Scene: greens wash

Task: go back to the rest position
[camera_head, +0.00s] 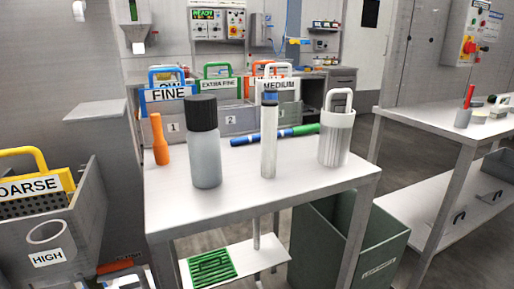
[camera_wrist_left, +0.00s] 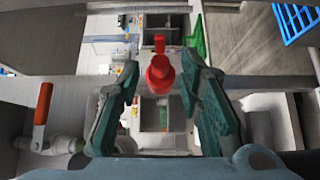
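My left gripper (camera_wrist_left: 160,95) shows in the left wrist view with its two dark green finger pads spread apart. The gripper is open. A red object (camera_wrist_left: 160,74) shows in the gap between the fingers, with space on both sides of it; how far away it is I cannot tell. Neither gripper shows in the head view. My right gripper is in no view.
A white table (camera_head: 270,185) holds a black-capped bottle (camera_head: 204,155), an orange tool (camera_head: 159,140), a clear tube (camera_head: 269,145) and a clear jug (camera_head: 336,140). A green bin (camera_head: 385,245) stands below. A grey box (camera_head: 85,225) stands left, another table (camera_head: 430,128) right.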

